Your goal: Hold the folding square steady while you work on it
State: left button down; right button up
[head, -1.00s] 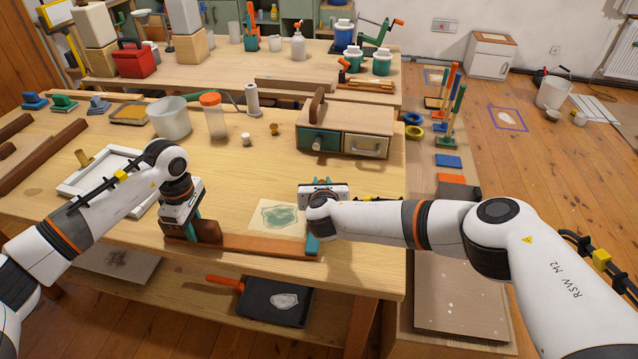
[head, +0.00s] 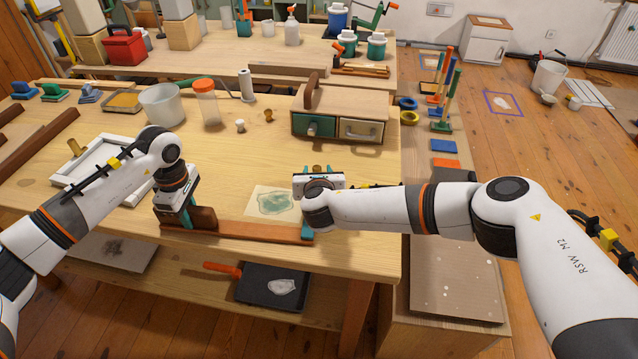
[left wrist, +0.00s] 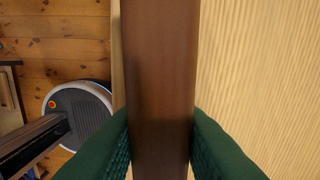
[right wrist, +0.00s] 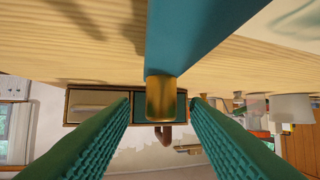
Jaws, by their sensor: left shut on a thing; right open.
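The folding square has a brown wooden leg (head: 262,231) lying along the table's front edge. A teal leg (head: 307,232) shows at its right end, mostly hidden under my right wrist. My left gripper (head: 182,216) is shut on the wooden part at the left end; in the left wrist view the dark brown bar (left wrist: 160,70) runs between its green fingers. My right gripper (head: 318,172) is open. In the right wrist view the teal leg (right wrist: 195,35) ends in a brass tip (right wrist: 161,98) between the parted fingers, with gaps on both sides.
A paper with a green patch (head: 272,203) lies behind the wooden leg. A two-drawer box (head: 340,115) stands further back. A white frame (head: 75,180) lies by my left arm. A bucket (head: 163,106) and a jar (head: 206,105) stand at the back.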

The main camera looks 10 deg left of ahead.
jog(key=v, duration=0.9)
jog(key=shift+s+d, duration=0.1)
jog(key=shift+s, duration=0.2)
pick_arm(q)
jog(key=c, duration=1.1)
grip_release()
jog(key=shift+r, duration=0.1)
